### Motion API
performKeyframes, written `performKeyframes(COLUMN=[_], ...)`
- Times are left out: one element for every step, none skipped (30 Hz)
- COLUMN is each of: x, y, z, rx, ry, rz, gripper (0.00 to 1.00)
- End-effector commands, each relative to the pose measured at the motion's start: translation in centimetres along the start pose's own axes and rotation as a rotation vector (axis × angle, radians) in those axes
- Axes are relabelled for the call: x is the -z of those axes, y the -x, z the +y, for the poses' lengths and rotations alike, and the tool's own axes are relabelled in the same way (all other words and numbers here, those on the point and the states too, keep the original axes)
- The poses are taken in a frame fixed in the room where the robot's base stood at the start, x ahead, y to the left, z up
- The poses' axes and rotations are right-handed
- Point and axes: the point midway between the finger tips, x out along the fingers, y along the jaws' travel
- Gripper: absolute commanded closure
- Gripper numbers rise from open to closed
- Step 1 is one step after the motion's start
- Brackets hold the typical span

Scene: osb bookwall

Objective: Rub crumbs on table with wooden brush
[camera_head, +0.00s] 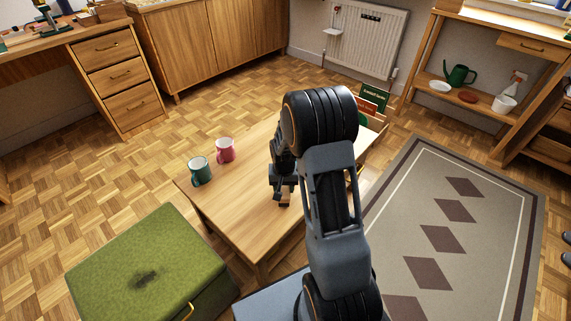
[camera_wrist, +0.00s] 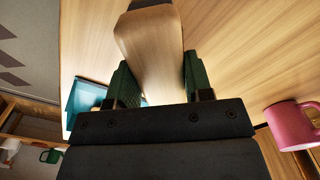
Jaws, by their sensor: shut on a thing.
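The wooden brush (camera_wrist: 150,48) has a pale, broad wooden body and stands out between my fingers in the wrist view. My gripper (camera_wrist: 158,80) is shut on it, with a dark green finger pad on each side. A dark strip shows at its far end, cut off by the frame edge. In the head view my gripper (camera_head: 283,190) is over the middle of the low wooden table (camera_head: 235,205), and only a small part of the brush (camera_head: 284,199) shows below it. I cannot tell whether the brush touches the tabletop. No crumbs can be made out.
A green mug (camera_head: 200,171) and a pink mug (camera_head: 226,150) stand at the table's left end. Books (camera_head: 374,100) stand in a holder at the far end, partly behind my arm. A teal object (camera_wrist: 84,98) shows in the wrist view. A green ottoman (camera_head: 145,265) is at front left.

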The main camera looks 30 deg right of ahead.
Motion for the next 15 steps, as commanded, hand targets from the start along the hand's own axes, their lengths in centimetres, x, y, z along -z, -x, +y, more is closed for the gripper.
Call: performKeyframes(x=[0.2, 0.3, 0.5, 0.6, 0.7, 0.8, 0.8, 0.7, 0.8, 0.7, 0.7, 0.7, 0.7, 0.7, 0.7], y=[0.0, 0.0, 0.0, 0.0, 0.0, 0.0, 0.7, 0.9, 2.2, 2.7, 2.8, 3.1, 3.4, 3.6, 4.0], z=[0.3, 0.4, 0.6, 0.7, 0.9, 1.1, 1.0, 1.0, 0.9, 0.9, 0.9, 1.0, 1.0, 1.0, 1.0], rx=[0.000, 0.000, 0.000, 0.000, 0.000, 0.000, 0.000, 0.000, 0.001, 0.000, 0.000, 0.000, 0.000, 0.000, 0.000], ry=[0.001, 0.002, 0.004, 0.006, 0.008, 0.010, 0.011, 0.012, 0.012, 0.012, 0.012, 0.011, 0.011, 0.010, 0.010], rz=[0.000, 0.000, 0.000, 0.000, 0.000, 0.000, 0.000, -0.001, 0.004, 0.002, 0.000, 0.000, 0.000, 0.000, 0.000], gripper=[0.76, 0.76, 0.76, 0.76, 0.76, 0.76, 0.76, 0.76, 0.76, 0.76, 0.76, 0.76, 0.76, 0.76, 0.76])
